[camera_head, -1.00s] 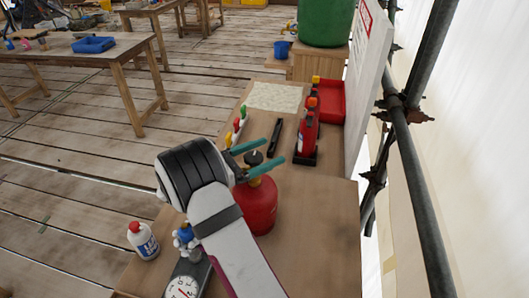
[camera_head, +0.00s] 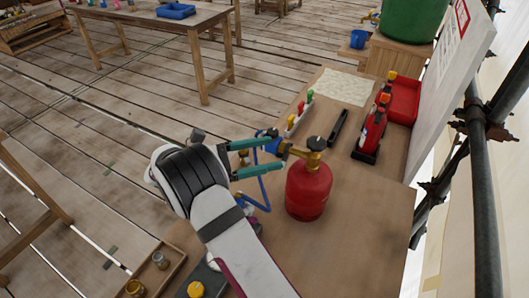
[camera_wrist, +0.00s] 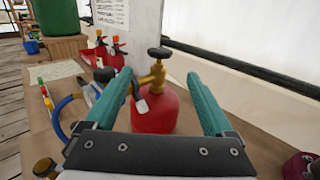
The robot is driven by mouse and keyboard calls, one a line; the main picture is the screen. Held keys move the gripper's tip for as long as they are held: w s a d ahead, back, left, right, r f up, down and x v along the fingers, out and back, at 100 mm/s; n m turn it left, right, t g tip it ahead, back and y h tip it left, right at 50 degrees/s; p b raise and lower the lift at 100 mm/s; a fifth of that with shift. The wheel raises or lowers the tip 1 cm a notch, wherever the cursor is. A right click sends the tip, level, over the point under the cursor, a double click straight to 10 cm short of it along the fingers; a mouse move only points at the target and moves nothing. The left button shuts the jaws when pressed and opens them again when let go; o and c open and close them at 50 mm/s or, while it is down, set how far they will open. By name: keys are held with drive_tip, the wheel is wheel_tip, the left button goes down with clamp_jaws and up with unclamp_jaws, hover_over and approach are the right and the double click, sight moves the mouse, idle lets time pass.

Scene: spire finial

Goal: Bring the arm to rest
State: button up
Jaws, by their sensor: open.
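My gripper (camera_head: 258,158) is open, its two teal fingers spread apart over the wooden bench (camera_head: 352,215). In the head view it is to the left of a red gas cylinder (camera_head: 308,190) with a dark knob and a brass valve. In the wrist view the cylinder (camera_wrist: 155,112) stands upright beyond and between the fingers, and nothing is seen held. A blue hose (camera_head: 264,185) with a blue fitting runs by the fingers at the brass valve. It also shows left of the cylinder in the wrist view (camera_wrist: 62,108).
Red bottles (camera_head: 375,128) in a dark holder, a red tray (camera_head: 403,100), a black bar (camera_head: 339,128) and small coloured-top items (camera_head: 300,112) stand at the bench's back. A white board (camera_head: 452,85) and steel poles (camera_head: 484,165) bound the right. A small wooden tray (camera_head: 155,270) is front left.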

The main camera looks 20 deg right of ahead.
idle(0.3)
drive_tip(key=s+d+r+m+g+y, duration=0.2)
drive_tip(key=s+m+y, duration=0.2)
drive_tip(key=s, duration=0.3)
drive_tip(key=s+d+r+m+g+y, duration=0.1)
drive_tip(key=s+d+m+g+y, duration=0.15)
drive_tip(key=s+m+y, duration=0.4)
drive_tip(key=s+a+f+m+t+y, duration=0.2)
drive_tip(key=s+a+m+y, duration=0.2)
drive_tip(key=s+a+m, duration=0.2)
drive_tip(key=s+a+f+m+t+y, duration=0.1)
drive_tip(key=s+a+m+y, duration=0.4)
drive_tip(key=s, duration=0.5)
drive_tip(key=shift+s+a+f+m+t, duration=0.3)
drive_tip(key=shift+a+f+m+t, duration=0.15)
drive_tip(key=shift+m+t, duration=0.45)
